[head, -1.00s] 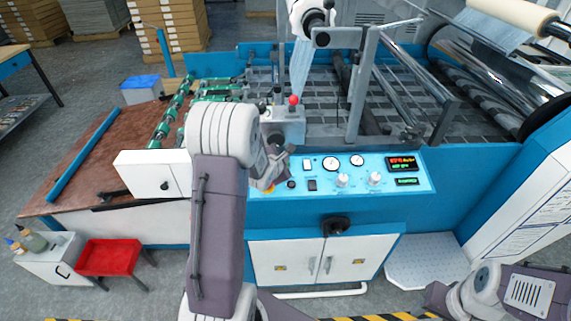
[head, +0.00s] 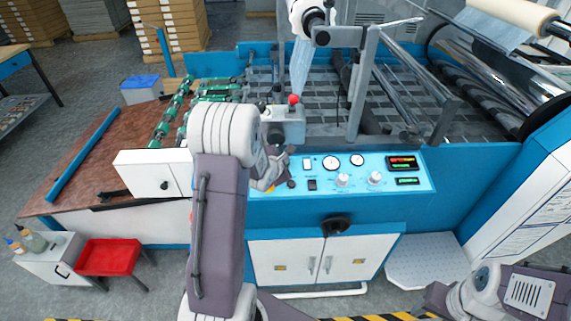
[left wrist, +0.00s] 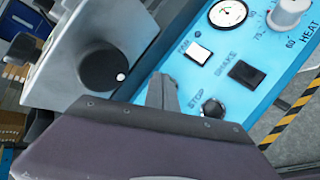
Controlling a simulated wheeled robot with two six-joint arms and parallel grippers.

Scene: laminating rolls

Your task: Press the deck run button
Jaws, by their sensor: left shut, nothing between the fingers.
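The blue control panel (head: 400,178) fills the middle of the head view. My left gripper (head: 268,178) is at the panel's left end, shut and empty, partly hidden by my arm. In the left wrist view its grey fingertip (left wrist: 163,92) shows over the panel, left of the stop button (left wrist: 213,107) and below the white switch (left wrist: 198,53). I cannot make out a deck run label; the panel under the gripper is hidden. My right gripper does not show clearly.
A grey box with a red knob (head: 293,100) stands behind the panel; a large black knob (left wrist: 115,70) is close to the gripper in the wrist view. Gauges (head: 331,162) and dials (head: 375,178) lie to the right. White cabinet doors (head: 320,260) are below.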

